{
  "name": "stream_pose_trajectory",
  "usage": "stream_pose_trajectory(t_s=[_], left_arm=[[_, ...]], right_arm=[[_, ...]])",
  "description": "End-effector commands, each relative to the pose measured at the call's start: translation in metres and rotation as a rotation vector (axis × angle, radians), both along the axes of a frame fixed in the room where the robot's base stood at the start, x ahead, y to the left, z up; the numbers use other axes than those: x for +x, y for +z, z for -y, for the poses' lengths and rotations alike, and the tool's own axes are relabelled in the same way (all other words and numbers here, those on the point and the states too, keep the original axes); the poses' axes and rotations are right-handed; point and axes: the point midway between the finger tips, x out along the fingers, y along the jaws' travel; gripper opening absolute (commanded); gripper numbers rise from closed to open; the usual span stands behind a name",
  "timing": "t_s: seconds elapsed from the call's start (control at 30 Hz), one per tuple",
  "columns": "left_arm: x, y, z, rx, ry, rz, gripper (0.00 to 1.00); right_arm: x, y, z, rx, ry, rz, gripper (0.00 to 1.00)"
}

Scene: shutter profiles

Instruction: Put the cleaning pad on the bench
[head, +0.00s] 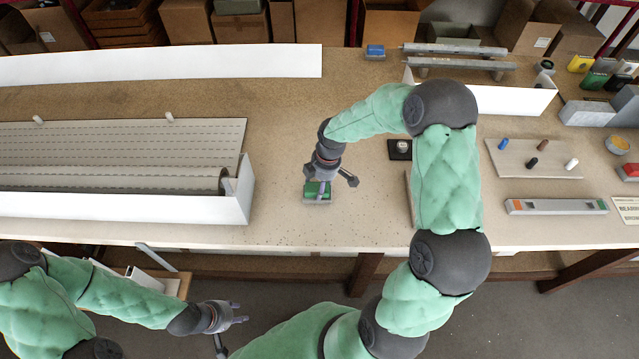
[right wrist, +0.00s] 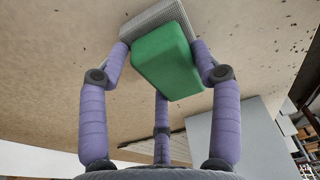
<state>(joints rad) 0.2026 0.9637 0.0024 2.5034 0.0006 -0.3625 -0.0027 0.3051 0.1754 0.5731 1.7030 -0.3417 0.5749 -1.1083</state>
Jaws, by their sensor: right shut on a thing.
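The cleaning pad (head: 317,191) is a green block with a pale grey ribbed layer on its far side. My right gripper (head: 325,182) is shut on it, over a bare part of the bench (head: 285,150) near the front edge. In the right wrist view the pad (right wrist: 165,60) sits between the purple fingers (right wrist: 161,62), its grey layer facing the bench top. I cannot tell whether the pad touches the bench. My left gripper (head: 238,312) is empty with its fingers apart, low in front of the bench.
A white-edged tray with long slatted profiles (head: 110,165) lies left of the pad. A small black square item (head: 400,149) is to the right, partly beside my right arm. A blue block (head: 375,52) and metal rails (head: 455,50) are at the back. Bare bench surrounds the pad.

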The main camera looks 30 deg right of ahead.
Motion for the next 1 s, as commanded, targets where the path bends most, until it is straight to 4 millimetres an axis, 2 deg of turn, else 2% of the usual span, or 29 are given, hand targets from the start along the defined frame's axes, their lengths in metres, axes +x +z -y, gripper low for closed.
stream_pose_trajectory(t_s=[0.03,0.1,0.43,0.57,0.67,1.0], left_arm=[[0.0,-0.001,0.0,0.0,0.0,0.0,0.4],[0.0,-0.001,0.0,0.0,0.0,0.0,0.4],[0.0,-0.001,0.0,0.0,0.0,0.0,0.4],[0.0,0.002,0.0,0.0,0.0,0.0,0.4],[0.0,0.004,0.0,0.0,0.0,0.0,0.4],[0.0,0.016,0.0,0.0,0.0,0.0,0.4]], right_arm=[[0.0,-0.002,0.0,0.0,0.0,-0.001,0.67],[0.0,-0.001,0.0,0.0,0.0,-0.001,0.86],[0.0,-0.001,0.0,0.0,0.0,-0.001,0.88],[0.0,0.005,0.0,0.0,0.0,0.0,0.88],[-0.001,0.017,0.002,0.0,-0.001,0.002,0.88],[-0.006,0.083,0.011,0.0,-0.001,0.003,0.88]])
